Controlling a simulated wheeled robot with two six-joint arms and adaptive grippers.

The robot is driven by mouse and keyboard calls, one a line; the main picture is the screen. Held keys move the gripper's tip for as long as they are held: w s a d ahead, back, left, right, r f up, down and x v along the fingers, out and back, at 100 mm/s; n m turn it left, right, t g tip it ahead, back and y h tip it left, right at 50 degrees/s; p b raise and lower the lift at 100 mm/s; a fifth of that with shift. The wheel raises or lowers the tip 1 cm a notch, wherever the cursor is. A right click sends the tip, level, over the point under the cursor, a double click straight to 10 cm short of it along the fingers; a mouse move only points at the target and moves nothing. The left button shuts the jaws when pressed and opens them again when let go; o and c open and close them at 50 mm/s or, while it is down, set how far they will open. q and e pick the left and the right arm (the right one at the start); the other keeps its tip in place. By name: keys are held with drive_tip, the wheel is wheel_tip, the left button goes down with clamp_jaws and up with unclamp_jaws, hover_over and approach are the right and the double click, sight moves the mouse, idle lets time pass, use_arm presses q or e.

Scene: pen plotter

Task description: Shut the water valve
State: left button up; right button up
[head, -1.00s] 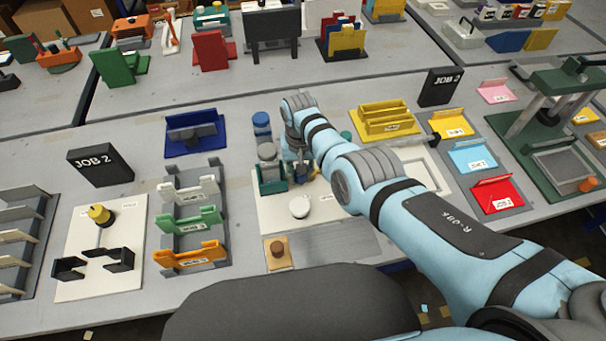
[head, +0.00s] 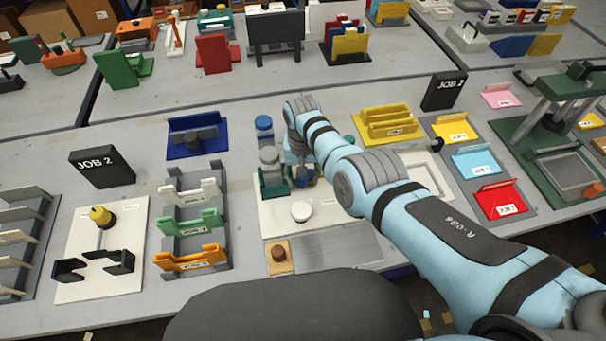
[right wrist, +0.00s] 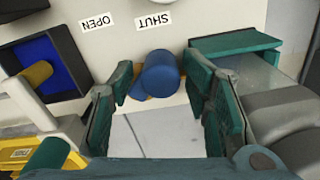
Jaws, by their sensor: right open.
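The water valve seems to be the blue round knob (right wrist: 160,75) on a white panel (right wrist: 215,18), with a little orange showing beneath it. A SHUT label (right wrist: 153,20) and an OPEN label (right wrist: 97,22) are beside it, upside down in the right wrist view. My right gripper (right wrist: 158,80) is open, with one teal finger on each side of the knob; I cannot tell whether either touches it. In the head view my right gripper (head: 300,174) is low over the white panel (head: 272,218), and the arm partly hides the knob. My left gripper is not in view.
A white round knob (head: 301,211), a grey-topped cylinder (head: 270,160) and a blue-capped cylinder (head: 264,126) stand close to my right gripper. A yellow rack (head: 388,124) is to the right. A bare grey plate (head: 335,245) lies in front.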

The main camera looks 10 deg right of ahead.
drive_tip(key=shift+a, duration=0.1)
wheel_tip(320, 180, up, 8)
drive_tip(key=shift+r, duration=0.1)
idle(0.7)
